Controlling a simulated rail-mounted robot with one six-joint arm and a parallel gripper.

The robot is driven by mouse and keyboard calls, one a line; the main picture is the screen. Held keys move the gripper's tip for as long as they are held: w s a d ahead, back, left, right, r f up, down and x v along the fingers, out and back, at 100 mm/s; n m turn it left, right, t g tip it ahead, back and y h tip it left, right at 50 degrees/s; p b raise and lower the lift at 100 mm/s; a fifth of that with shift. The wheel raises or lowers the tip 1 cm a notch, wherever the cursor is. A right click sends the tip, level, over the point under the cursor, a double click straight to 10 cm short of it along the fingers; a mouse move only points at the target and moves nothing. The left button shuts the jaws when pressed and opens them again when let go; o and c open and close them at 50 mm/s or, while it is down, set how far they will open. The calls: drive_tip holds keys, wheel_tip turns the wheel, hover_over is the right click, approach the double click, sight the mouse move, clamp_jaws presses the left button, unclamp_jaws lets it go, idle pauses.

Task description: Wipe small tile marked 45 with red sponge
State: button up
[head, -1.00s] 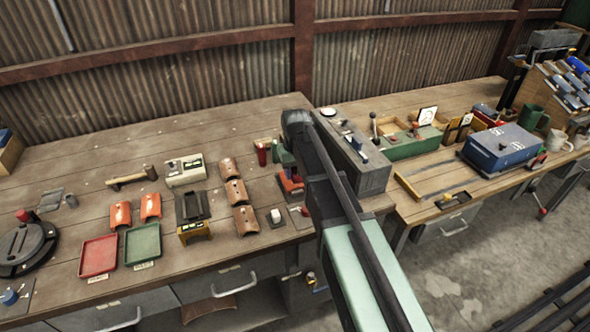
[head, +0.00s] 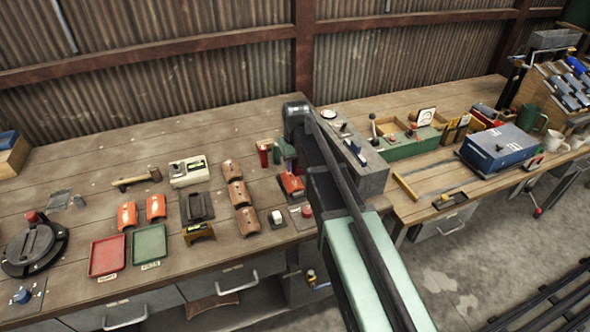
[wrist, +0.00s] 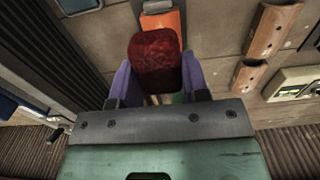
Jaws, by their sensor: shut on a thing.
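My gripper (wrist: 154,85) is shut on a dark red sponge (wrist: 155,60), held between its two purple fingers in the wrist view. In the head view my arm hides most of the gripper and the sponge. An orange-red piece (wrist: 162,22) lies just beyond the sponge in the wrist view; it also shows in the head view (head: 291,184). Brown curved tiles stand in a column, among them a far one (head: 231,170), a middle one (head: 238,194) and a near one (head: 247,221). No number 45 is legible on any tile.
Two orange curved tiles (head: 127,215) (head: 156,207) lie behind a red tray (head: 107,255) and a green tray (head: 149,244). A white-topped meter box (head: 189,171) stands behind. A grey cabinet (head: 363,168) stands right of my arm. The back left bench is largely clear.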

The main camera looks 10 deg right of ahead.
sight(296, 187)
drive_tip(key=shift+f, duration=0.1)
wheel_tip(296, 187, down, 8)
drive_tip(key=b, duration=0.7)
drive_tip(key=shift+r+b, duration=0.2)
drive_tip(key=shift+b, duration=0.2)
drive_tip(key=shift+w+r, duration=0.15)
drive_tip(key=shift+w, duration=0.2)
drive_tip(key=shift+w+a, duration=0.15)
drive_tip(key=shift+w, duration=0.6)
drive_tip(key=shift+w+a, duration=0.15)
drive_tip(key=shift+w, duration=0.6)
drive_tip(key=shift+s+d, duration=0.15)
drive_tip(key=shift+s, duration=0.85)
drive_tip(key=shift+s+d, duration=0.15)
drive_tip(key=shift+s, duration=0.8)
wheel_tip(296, 187, up, 8)
drive_tip(key=p, duration=0.8)
drive_tip(key=shift+w+f, duration=0.1)
drive_tip(key=shift+f, duration=0.1)
drive_tip(key=shift+f, duration=0.15)
wheel_tip(296, 187, down, 6)
drive_tip(key=b, duration=0.6)
